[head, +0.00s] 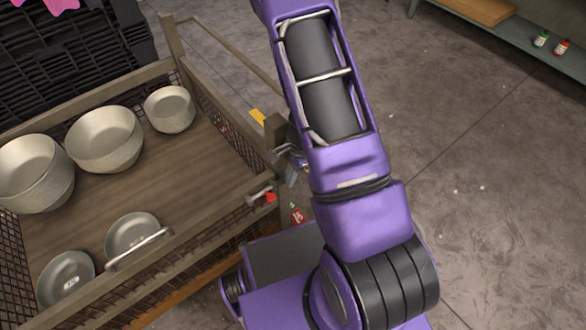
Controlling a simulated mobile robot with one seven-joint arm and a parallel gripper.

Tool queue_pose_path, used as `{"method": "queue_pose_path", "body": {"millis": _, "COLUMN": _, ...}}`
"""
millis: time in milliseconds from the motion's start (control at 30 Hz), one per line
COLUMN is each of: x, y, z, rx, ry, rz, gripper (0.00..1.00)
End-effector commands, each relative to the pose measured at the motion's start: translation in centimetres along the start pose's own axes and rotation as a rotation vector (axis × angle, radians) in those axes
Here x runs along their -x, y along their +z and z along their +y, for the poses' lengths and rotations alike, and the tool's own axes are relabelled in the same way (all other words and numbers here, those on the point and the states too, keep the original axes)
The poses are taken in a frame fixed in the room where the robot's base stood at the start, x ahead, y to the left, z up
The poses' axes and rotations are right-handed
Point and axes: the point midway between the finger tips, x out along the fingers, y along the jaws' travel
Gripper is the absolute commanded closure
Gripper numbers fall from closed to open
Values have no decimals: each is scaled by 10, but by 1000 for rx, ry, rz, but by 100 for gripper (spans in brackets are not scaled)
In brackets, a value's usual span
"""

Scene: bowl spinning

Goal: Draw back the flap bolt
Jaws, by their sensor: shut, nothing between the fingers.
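A small metal bolt (258,194) with a red end (271,198) sits on the top rail at the right front corner of the wooden crate (225,222). I take it to be the flap bolt; how far it is drawn is too small to tell. My gripper (290,154) shows only in part, mostly hidden behind my purple arm. It is shut and empty, near the crate's right side post and a little above the bolt in the picture. It appears apart from the bolt. A metal handle bar (140,250) is at the crate's front side.
The crate holds several pale bowls (105,138) and has mesh sides. A black crate (75,60) stands behind it. A red tag or can (298,215) shows beside my arm. A shelf (515,40) with small bottles is at the upper right.

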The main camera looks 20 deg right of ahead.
Motion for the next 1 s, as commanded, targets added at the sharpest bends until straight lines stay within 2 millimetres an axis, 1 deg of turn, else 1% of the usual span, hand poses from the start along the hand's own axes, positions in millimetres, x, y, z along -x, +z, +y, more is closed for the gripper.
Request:
{"method": "queue_pose_path", "body": {"millis": 33, "x": -11, "y": 2, "z": 0, "rx": 0, "ry": 2, "rz": -1, "gripper": 100}}
{"method": "queue_pose_path", "body": {"millis": 100, "x": -16, "y": 13, "z": 0, "rx": 2, "ry": 1, "rz": -1, "gripper": 100}}
{"method": "queue_pose_path", "body": {"millis": 233, "x": -24, "y": 24, "z": 0, "rx": 2, "ry": 0, "rz": 1, "gripper": 100}}
{"method": "queue_pose_path", "body": {"millis": 400, "x": -28, "y": 31, "z": 0, "rx": 0, "ry": -1, "rz": 1, "gripper": 100}}
{"method": "queue_pose_path", "body": {"millis": 767, "x": -29, "y": 33, "z": 0, "rx": 1, "ry": -1, "rz": 0, "gripper": 100}}
{"method": "queue_pose_path", "body": {"millis": 867, "x": -33, "y": 43, "z": 1, "rx": 3, "ry": 0, "rz": 0, "gripper": 100}}
{"method": "queue_pose_path", "body": {"millis": 1000, "x": -38, "y": 65, "z": 5, "rx": 2, "ry": 0, "rz": -1, "gripper": 100}}
